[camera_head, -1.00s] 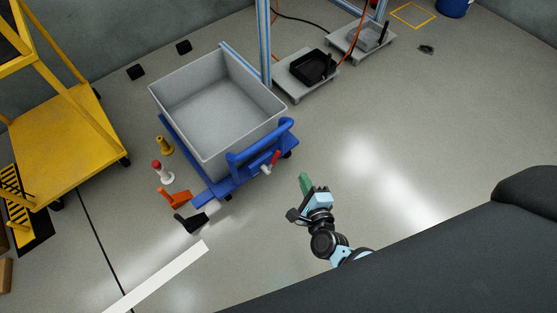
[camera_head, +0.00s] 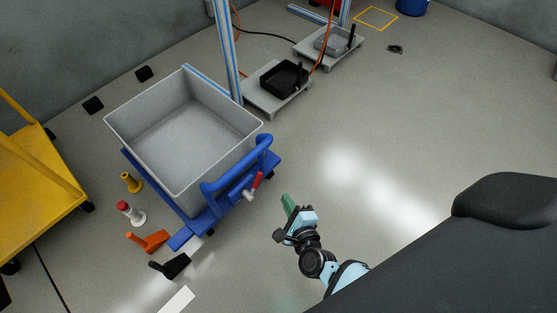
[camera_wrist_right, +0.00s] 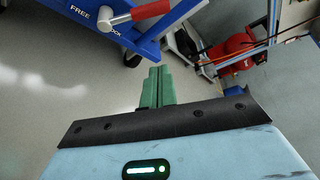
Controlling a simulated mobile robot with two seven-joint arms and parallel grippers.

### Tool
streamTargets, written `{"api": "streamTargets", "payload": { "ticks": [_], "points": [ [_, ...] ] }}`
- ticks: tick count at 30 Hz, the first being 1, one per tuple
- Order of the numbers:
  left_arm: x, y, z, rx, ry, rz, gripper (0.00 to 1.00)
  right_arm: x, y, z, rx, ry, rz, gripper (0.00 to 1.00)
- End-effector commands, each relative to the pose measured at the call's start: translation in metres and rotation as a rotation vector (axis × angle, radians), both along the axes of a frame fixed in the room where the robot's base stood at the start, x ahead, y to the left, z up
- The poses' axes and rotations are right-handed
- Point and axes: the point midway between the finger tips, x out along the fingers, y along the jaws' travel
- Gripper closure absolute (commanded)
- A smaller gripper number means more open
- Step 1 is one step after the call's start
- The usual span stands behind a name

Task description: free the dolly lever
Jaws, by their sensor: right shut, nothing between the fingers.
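The blue dolly (camera_head: 215,222) carries a grey bin and has a blue push handle (camera_head: 240,165). Its lever (camera_head: 257,180) has a red grip and a silver hub. In the right wrist view the lever (camera_wrist_right: 150,11) is at the top, its red grip pointing right, beside a blue plate with white lettering, "FREE" to the left and a partly covered word ending in "OCK". My right gripper (camera_head: 287,204) is right of the lever and apart from it. Its green fingers (camera_wrist_right: 157,86) are together and empty, pointing toward the dolly. My left gripper is out of view.
The grey bin (camera_head: 186,182) fills the dolly top. A yellow cart (camera_head: 35,185) is at far left. Low platforms (camera_head: 298,100) stand behind. Floor right of my gripper is clear.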

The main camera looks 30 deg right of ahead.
Motion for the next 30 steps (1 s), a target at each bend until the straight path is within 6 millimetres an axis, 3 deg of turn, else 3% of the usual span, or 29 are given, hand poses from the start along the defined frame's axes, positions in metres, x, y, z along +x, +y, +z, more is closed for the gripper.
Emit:
{"api": "streamTargets", "payload": {
  "ticks": [15,21,30],
  "points": [
    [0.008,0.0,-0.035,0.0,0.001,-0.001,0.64,0.089,-0.011,-0.024,-0.001,-0.002,0.0,1.0],
    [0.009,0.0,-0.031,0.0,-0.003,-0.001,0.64,0.084,0.013,-0.01,0.005,0.0,-0.001,1.0],
    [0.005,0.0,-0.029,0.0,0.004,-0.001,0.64,0.082,0.024,-0.004,0.0,0.001,0.0,1.0]
  ]
}}
